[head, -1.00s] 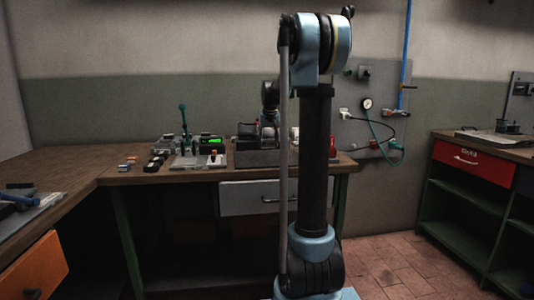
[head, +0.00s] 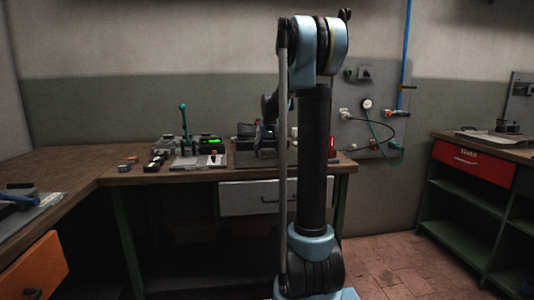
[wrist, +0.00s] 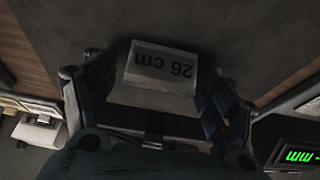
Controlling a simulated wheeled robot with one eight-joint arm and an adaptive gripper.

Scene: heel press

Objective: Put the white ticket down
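The white ticket (wrist: 160,68) is a small pale block marked "26 cm", upside down in the wrist view. My gripper (wrist: 155,85) has its fingers on either side of it and appears shut on it. A dark grey surface (wrist: 225,30) lies beyond the ticket; I cannot tell whether the ticket touches it. In the head view my arm stands in front of the bench, and the ticket and fingertips cannot be made out there.
The wooden bench (head: 125,176) carries a device with a green display (head: 209,141), a green-handled lever press (head: 184,125) and small blocks (head: 128,163). A gauge with hoses (head: 367,104) hangs on the wall at right. A red drawer (head: 460,158) is in the right bench.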

